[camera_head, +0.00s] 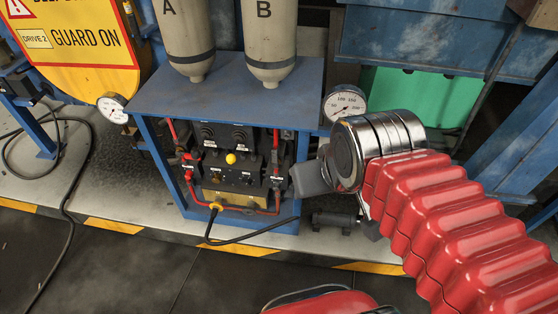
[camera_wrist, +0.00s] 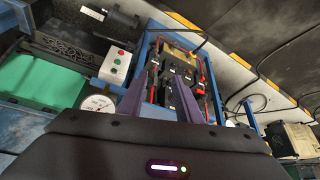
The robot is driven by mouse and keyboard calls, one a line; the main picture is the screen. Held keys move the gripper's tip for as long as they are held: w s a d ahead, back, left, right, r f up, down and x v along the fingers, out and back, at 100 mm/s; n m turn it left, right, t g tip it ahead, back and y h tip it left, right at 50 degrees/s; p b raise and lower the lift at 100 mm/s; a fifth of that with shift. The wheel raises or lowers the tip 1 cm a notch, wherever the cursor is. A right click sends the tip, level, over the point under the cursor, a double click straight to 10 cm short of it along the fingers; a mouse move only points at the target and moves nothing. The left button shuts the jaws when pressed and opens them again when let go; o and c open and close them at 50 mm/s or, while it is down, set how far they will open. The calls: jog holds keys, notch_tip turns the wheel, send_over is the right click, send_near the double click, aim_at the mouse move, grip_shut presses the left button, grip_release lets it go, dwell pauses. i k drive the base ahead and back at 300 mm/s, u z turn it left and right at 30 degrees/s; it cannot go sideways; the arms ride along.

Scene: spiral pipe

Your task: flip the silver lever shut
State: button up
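The control panel (camera_head: 232,165) sits inside a blue frame under two tanks, with red pipes, a yellow knob (camera_head: 231,158) and several small black controls. I cannot clearly make out the silver lever in either view; the panel's parts are too small. The panel also shows upside down in the wrist view (camera_wrist: 180,75), beyond the fingers. My gripper (camera_wrist: 161,84) is open and empty, its two purple fingers apart and pointing toward the panel. In the head view my arm is right of the frame, and the fingers are hidden there.
Pressure gauges (camera_head: 345,103) (camera_head: 113,107) flank the blue frame (camera_head: 225,95). A green box (camera_head: 415,95) stands at the back right. A black cable (camera_head: 250,233) hangs from the panel's bottom. A dark cylinder (camera_head: 334,221) lies near the ledge. Open floor (camera_head: 130,270) is in front.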

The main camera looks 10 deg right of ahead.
aim_at(274, 151)
jog(key=k, duration=1.3)
jog(key=u, duration=0.4)
jog(key=i, duration=0.75)
jog(key=u, duration=0.4)
jog(key=i, duration=0.95)
jog(key=z, duration=0.25)
